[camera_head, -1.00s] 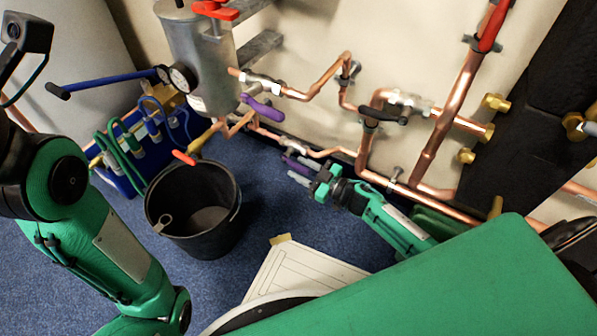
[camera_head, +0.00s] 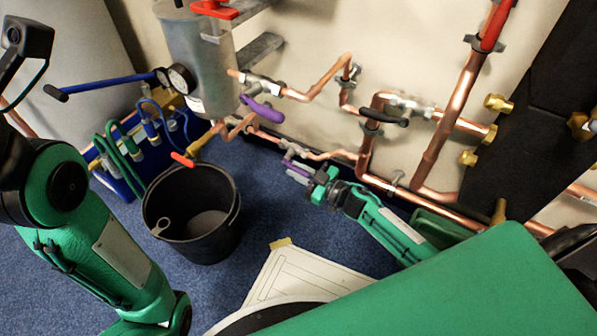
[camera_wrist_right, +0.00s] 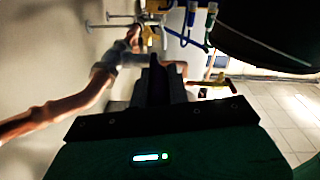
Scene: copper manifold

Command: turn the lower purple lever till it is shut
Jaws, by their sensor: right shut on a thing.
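The lower purple lever (camera_head: 291,156) is on the low copper pipe, right of the bucket in the head view. It slants down and to the right from its valve (camera_head: 286,145). My right gripper (camera_head: 302,173) is shut on it, with the fingers covering part of the handle. In the right wrist view my right gripper (camera_wrist_right: 163,82) is a dark shape, and the lever cannot be made out there. My left arm is at the left of the head view, but its gripper is not visible.
An upper purple lever (camera_head: 262,109) sits above. A black bucket (camera_head: 193,215) stands left of my right gripper. Copper pipes (camera_head: 322,155) run along the wall just behind. A white paper sheet (camera_head: 310,274) lies on the blue carpet (camera_head: 262,205).

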